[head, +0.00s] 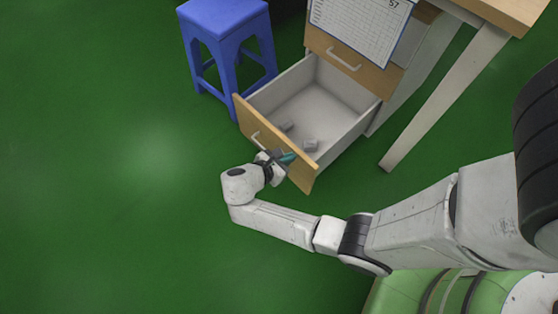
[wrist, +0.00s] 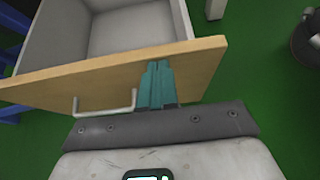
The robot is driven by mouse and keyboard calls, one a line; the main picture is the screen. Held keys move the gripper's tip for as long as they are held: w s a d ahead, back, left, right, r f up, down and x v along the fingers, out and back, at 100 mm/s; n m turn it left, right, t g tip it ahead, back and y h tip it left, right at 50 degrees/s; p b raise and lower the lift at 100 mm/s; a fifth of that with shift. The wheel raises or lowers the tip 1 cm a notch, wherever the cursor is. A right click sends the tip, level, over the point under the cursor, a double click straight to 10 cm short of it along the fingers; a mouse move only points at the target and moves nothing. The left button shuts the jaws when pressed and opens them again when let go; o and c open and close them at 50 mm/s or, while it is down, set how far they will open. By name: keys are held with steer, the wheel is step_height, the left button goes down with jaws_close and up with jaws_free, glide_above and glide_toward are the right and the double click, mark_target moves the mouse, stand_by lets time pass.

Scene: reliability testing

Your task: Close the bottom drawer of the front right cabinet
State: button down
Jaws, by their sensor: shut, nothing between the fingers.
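The bottom drawer (head: 258,128) of the cabinet is pulled far out. It has a wooden front with a white handle and a pale inside. Its front panel (wrist: 60,84) and handle (wrist: 105,104) show close up in the wrist view. My gripper (head: 287,158) is shut and empty at the drawer front, to the right of the handle. In the wrist view the teal fingers of my gripper (wrist: 158,80) overlap the upper part of the panel. I cannot tell whether they touch it. The cabinet (head: 412,85) stands behind, with a closed wooden drawer (head: 365,68) above.
A blue stool (head: 222,35) stands just left of the open drawer. A table leg (head: 440,105) slants down to the right of the cabinet. Small grey blocks (head: 310,146) lie inside the drawer. The green floor (head: 100,170) is clear at left and front.

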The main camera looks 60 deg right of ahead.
steer(key=shift+s+d, duration=0.1)
steer(key=shift+d, duration=0.2)
steer(key=shift+s+d, duration=0.15)
steer(key=shift+d, duration=0.3)
steer(key=s+d, duration=0.3)
steer(key=d, duration=0.7)
steer(key=s+d+b, duration=0.1)
steer(key=s+d, duration=0.2)
steer(key=d, duration=0.7)
steer(key=s+d+b, duration=0.1)
steer(key=s+d, duration=0.1)
steer(key=d, duration=0.8)
steer(key=shift+s+d, duration=0.4)
steer(key=shift+a, duration=0.1)
